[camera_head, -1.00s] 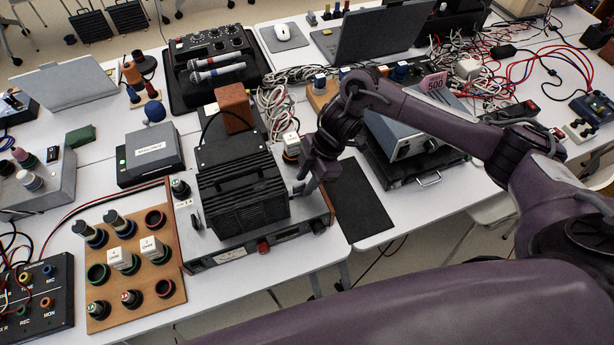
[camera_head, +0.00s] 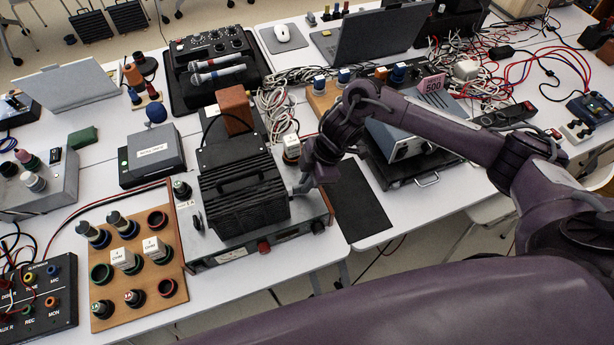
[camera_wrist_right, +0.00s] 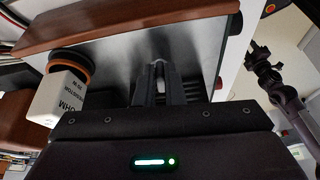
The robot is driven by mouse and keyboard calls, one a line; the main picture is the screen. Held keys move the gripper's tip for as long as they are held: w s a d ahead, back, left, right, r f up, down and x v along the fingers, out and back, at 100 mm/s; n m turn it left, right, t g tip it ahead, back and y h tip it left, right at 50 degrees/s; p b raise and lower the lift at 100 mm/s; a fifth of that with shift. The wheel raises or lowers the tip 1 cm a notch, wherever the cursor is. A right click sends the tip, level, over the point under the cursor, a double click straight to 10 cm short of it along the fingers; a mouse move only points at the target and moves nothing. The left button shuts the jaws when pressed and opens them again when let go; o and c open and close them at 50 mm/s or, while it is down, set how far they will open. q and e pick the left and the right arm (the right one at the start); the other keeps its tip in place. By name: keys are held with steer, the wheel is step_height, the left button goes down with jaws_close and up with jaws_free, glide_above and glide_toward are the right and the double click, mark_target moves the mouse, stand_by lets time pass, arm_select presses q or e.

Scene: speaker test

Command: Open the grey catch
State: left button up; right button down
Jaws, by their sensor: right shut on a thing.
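A black ribbed box (camera_head: 240,196) with a handle on top stands on a silver-topped unit with wooden side panels. A small grey catch (camera_head: 303,185) juts from the right side of the box. My right gripper (camera_head: 308,180) is at that side, shut on the catch. In the right wrist view, the dark fingers (camera_wrist_right: 160,88) close around a light grey piece (camera_wrist_right: 159,68) above a shiny metal surface; most of it is hidden by the fingers. At the right of that view is a dark arm with a small gripper (camera_wrist_right: 268,72), apparently my left one; its jaws are unclear.
A white resistor block (camera_head: 291,147) stands close behind my right gripper and also shows in the wrist view (camera_wrist_right: 62,97). A dark mat (camera_head: 360,205) lies bare to the right. A wooden board (camera_head: 130,262) with round sockets lies at the left.

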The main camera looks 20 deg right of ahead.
steer(key=m+p, duration=0.2)
steer(key=m+t+p, duration=0.1)
steer(key=m+p, duration=0.1)
steer(key=p, duration=0.1)
steer(key=s+m+t+p, duration=0.1)
steer(key=m+p, duration=0.1)
steer(key=shift+a+r+h, duration=0.2)
steer(key=shift+r+h, duration=0.15)
steer(key=shift+h, duration=0.05)
steer(key=m+p, duration=0.1)
steer(key=m+t+p, duration=0.1)
steer(key=shift+s+a+f+m+h+p, duration=0.1)
steer(key=shift+s+a+m+h+p, duration=0.05)
steer(key=shift+m+h+p, duration=0.2)
steer(key=shift+f+m+p, duration=0.1)
steer(key=shift+m+p, duration=0.3)
steer(key=shift+m, duration=0.05)
steer(key=shift+a, duration=0.1)
steer(key=c, duration=1.5)
jaws_free()
steer(key=shift+f, duration=0.1)
steer(key=shift+s, duration=0.1)
steer(key=v, duration=0.8)
steer(key=shift+a, duration=0.15)
steer(key=shift+f, duration=0.1)
